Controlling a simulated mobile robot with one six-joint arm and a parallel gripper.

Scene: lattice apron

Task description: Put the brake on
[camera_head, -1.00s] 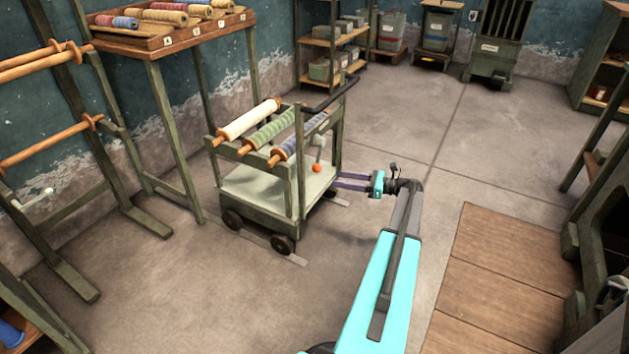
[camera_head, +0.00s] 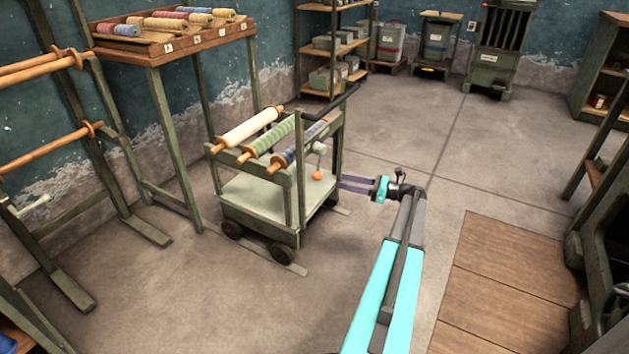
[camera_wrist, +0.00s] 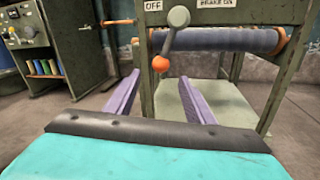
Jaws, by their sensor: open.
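The brake lever (camera_wrist: 171,42) is a grey arm with an orange knob (camera_wrist: 161,64) on the end of the green cart (camera_head: 268,198). In the wrist view it hangs down from its pivot and leans left, on the side of the OFF label (camera_wrist: 153,6). The BRAKE ON label (camera_wrist: 217,3) is to the right of the pivot. The knob also shows in the head view (camera_head: 317,175). My gripper (camera_wrist: 159,79) is open, its two purple fingers pointing at the cart. In the wrist view the knob appears between the fingertips, slightly above them; contact cannot be told.
The cart carries cream, green and blue rollers (camera_head: 300,143) and has a dark push handle (camera_head: 333,101). A rack with spools (camera_head: 170,38) stands behind it on the left. Floor (camera_head: 410,140) is clear behind my arm; wooden boards (camera_head: 500,290) lie at right.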

